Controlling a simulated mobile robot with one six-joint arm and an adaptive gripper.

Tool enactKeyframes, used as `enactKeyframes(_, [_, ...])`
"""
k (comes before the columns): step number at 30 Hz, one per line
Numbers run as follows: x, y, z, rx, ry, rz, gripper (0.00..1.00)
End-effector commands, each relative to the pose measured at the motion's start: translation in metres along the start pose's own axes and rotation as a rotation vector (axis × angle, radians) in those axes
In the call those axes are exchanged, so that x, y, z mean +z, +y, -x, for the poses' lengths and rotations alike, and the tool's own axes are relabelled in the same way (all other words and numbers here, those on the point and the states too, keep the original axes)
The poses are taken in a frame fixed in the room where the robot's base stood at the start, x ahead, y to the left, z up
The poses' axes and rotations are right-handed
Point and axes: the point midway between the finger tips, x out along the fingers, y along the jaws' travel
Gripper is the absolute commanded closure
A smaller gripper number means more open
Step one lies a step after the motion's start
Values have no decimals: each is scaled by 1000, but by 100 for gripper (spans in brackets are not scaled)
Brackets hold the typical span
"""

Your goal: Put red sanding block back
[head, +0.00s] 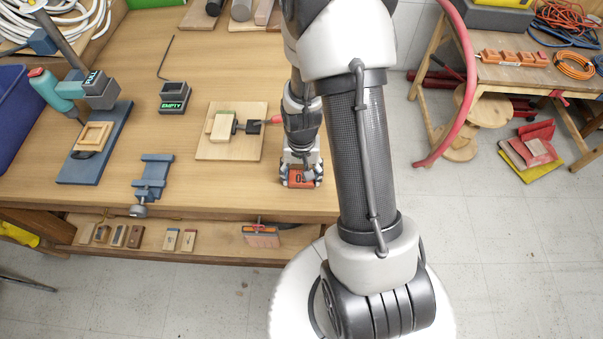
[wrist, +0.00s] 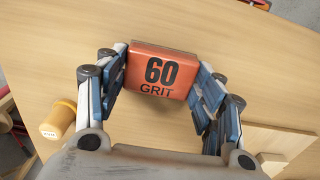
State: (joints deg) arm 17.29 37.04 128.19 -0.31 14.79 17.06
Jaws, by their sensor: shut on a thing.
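In the head view the block (head: 299,182) is at the front right of the workbench, below my gripper (head: 302,168). My arm hides part of the bench around it. I cannot tell whether the block touches the bench or is slightly above it.
A wooden board with a clamp (head: 205,145) lies left of my gripper. A blue vise (head: 152,178) is further left. The lower shelf (head: 205,240) holds several small blocks. A yellow container (wrist: 58,120) shows in the wrist view. A red hose (head: 468,70) hangs right.

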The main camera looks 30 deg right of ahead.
Motion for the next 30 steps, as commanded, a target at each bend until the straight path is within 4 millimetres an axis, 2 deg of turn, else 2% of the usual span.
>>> enactKeyframes(5, [0, 0, -4, 0, -1, 0, 60])
enactKeyframes(6, [0, 0, -4, 0, -1, 0, 37])
enactKeyframes(14, [0, 0, -3, 0, -1, 0, 19])
enactKeyframes(25, [0, 0, -2, 0, -1, 0, 18])
enactKeyframes(30, [-1, 0, 15, -1, 3, 0, 18])
